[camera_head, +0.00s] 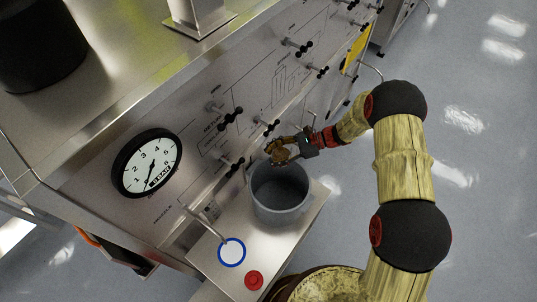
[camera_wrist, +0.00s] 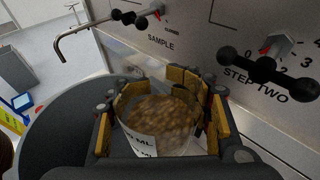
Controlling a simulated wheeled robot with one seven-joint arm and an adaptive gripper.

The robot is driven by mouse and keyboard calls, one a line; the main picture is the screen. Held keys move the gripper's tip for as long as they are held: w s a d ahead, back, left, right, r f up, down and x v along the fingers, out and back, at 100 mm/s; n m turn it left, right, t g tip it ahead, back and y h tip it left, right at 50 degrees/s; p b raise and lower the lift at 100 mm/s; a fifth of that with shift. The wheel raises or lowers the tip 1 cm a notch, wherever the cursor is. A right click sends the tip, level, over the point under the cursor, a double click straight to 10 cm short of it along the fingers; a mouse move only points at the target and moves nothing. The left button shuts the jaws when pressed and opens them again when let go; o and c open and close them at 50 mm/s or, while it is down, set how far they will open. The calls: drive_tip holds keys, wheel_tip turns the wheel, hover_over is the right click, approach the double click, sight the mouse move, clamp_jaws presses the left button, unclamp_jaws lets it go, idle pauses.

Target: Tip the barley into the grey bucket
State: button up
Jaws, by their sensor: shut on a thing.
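The grey bucket (camera_head: 280,195) stands on a metal shelf in front of the panel. In the wrist view a dark grey rounded surface that looks like the bucket (camera_wrist: 60,125) lies behind and left of the jaws. My gripper (camera_head: 283,152) is above the bucket's far rim. Brown barley grains (camera_wrist: 160,112) show inside the beaker. In the head view the beaker is too small to make out in the jaws.
The metal panel carries a round gauge (camera_head: 148,163) and several black-knobbed valves, such as the STEP TWO valve (camera_wrist: 268,68). A bent sample pipe (camera_wrist: 100,25) sticks out of the panel. The shelf (camera_head: 300,235) also holds a blue-ringed white disc (camera_head: 231,252) and a red button (camera_head: 253,280).

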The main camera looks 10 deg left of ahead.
drive_tip(key=n+b, duration=0.1)
drive_tip(key=s+n+t+b, duration=0.1)
drive_tip(key=b, duration=0.1)
drive_tip(key=shift+s+d+f+t, duration=0.1)
drive_tip(key=shift+d+f+t, duration=0.05)
drive_tip(key=shift+f+t, duration=0.15)
drive_tip(key=shift+s+f+n+b, duration=0.1)
drive_tip(key=shift+n+b, duration=0.3)
drive_tip(key=shift+b, duration=0.05)
drive_tip(key=shift+t, duration=0.3)
drive_tip(key=shift+s+f+n+b, duration=0.3)
drive_tip(key=shift+n+b, duration=0.2)
drive_tip(key=shift+b, duration=0.5)
drive_tip(key=shift+t, duration=0.3)
drive_tip(key=shift+s+d+f+n+b, duration=0.1)
drive_tip(key=shift+s+f+n+b, duration=0.2)
drive_tip(key=shift+b, duration=0.65)
